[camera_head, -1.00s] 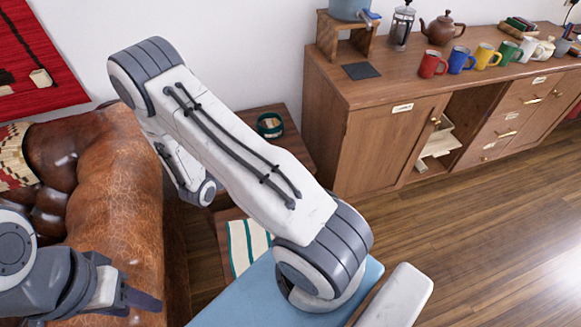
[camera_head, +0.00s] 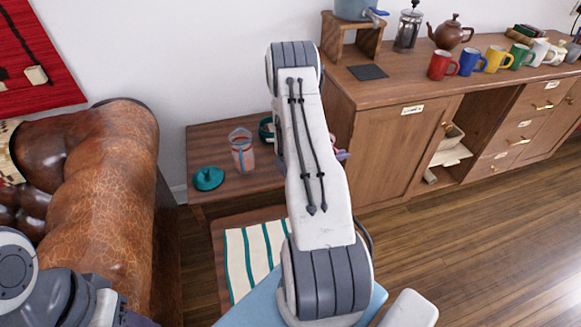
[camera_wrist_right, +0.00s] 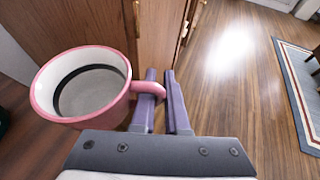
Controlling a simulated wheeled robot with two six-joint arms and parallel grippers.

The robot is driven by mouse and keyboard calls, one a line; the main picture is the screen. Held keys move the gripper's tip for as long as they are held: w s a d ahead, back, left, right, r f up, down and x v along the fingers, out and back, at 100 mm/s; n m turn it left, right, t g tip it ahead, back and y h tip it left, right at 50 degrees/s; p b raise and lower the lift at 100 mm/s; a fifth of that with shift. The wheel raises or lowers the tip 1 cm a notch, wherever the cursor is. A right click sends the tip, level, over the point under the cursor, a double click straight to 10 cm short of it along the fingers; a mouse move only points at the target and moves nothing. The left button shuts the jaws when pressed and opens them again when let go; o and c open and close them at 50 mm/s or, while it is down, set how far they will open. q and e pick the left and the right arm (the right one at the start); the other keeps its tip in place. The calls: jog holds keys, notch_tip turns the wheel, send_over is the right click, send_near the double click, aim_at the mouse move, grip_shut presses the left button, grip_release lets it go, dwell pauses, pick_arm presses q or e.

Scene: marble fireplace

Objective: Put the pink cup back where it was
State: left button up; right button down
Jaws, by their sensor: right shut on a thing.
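The pink cup (camera_wrist_right: 112,110) is upright, with its open mouth showing a grey inside and a dark ring, in the right wrist view. My right gripper (camera_wrist_right: 160,76) is shut on its handle. In the head view my right gripper (camera_head: 342,155) is mostly behind my own right arm, near the cabinet's left side; only a sliver of pink shows there. My left gripper (camera_head: 138,320) is cut off at the bottom left edge, and its jaws cannot be made out.
A wooden side table (camera_head: 215,142) holds a clear pitcher (camera_head: 242,152), a teal lid (camera_head: 208,178) and a partly hidden green item. The cabinet top (camera_head: 385,92) carries a red mug (camera_head: 440,65), several other mugs, a teapot and a dark square mat (camera_head: 368,72). A brown leather armchair stands left.

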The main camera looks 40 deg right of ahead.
jog(key=w+a+f, duration=0.1)
jog(key=w+f, duration=0.1)
jog(key=w, duration=0.1)
jog(key=w+a+f, duration=0.2)
jog(key=w, duration=0.2)
jog(key=w+a+f+b, duration=0.1)
jog(key=w+f, duration=0.2)
jog(key=shift+w+a+f, duration=0.1)
jog(key=shift+w+a, duration=0.2)
jog(key=shift+w, duration=0.1)
jog(key=shift+f, duration=1.7)
jog(key=shift+f+b, duration=0.1)
jog(key=shift+b, duration=0.25)
jog(key=shift+f, duration=0.15)
jog(key=c, duration=0.9)
grip_release()
jog(key=shift+a, duration=0.1)
